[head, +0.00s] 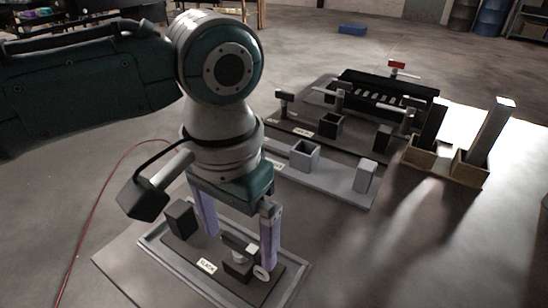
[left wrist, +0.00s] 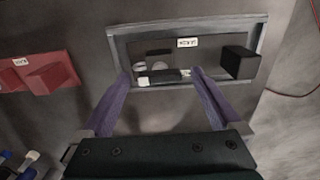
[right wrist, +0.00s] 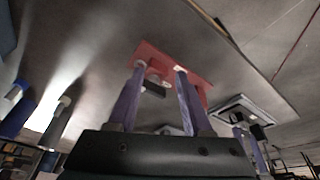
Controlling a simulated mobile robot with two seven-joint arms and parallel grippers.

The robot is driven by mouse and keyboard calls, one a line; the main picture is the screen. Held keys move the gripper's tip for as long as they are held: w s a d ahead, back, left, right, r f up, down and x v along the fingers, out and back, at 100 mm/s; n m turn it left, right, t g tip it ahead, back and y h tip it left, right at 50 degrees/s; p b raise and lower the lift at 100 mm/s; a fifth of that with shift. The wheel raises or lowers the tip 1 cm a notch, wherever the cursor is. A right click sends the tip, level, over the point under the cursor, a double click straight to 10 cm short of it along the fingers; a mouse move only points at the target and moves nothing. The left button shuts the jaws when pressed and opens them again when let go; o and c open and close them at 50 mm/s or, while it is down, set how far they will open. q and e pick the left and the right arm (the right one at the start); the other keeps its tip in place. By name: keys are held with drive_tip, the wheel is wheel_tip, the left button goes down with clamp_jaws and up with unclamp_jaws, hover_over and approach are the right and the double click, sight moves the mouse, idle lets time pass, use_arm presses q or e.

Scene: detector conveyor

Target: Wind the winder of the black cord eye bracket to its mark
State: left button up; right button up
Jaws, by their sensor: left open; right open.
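The black cord eye bracket appears to be the dark plate (head: 188,254) with black blocks and a white label, inside a grey frame; it also shows in the left wrist view (left wrist: 210,67). A small black part with pale ends (left wrist: 159,78), perhaps the winder, lies between the fingers of my left gripper (head: 240,250). The left gripper is open, pointing down, its fingertips on either side of that part with gaps. The mark cannot be made out. My right gripper (right wrist: 160,68) is open, over a red bracket, and outside the head view.
The red bracket (left wrist: 45,77) stands beside the black one. Behind are a grey plate with an open box (head: 304,154), a dark plate with posts, a black slotted conveyor (head: 385,88) and wooden bins (head: 428,160). Floor at the right front is clear.

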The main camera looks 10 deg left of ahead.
use_arm(q)
drive_tip(key=c, duration=1.4)
drive_tip(key=shift+r+m+p, duration=0.15)
drive_tip(key=shift+m+p, duration=1)
drive_tip(key=shift+m, duration=0.25)
drive_tip(key=m+p, duration=0.1)
drive_tip(key=m, duration=0.1)
drive_tip(key=shift+m, duration=0.3)
drive_tip(key=m+p, duration=0.1)
drive_tip(key=m, duration=0.2)
drive_tip(key=shift+m, duration=0.3)
drive_tip(key=shift+m+p, duration=0.4)
drive_tip(key=shift+m, duration=1.8)
drive_tip(key=o, duration=1.4)
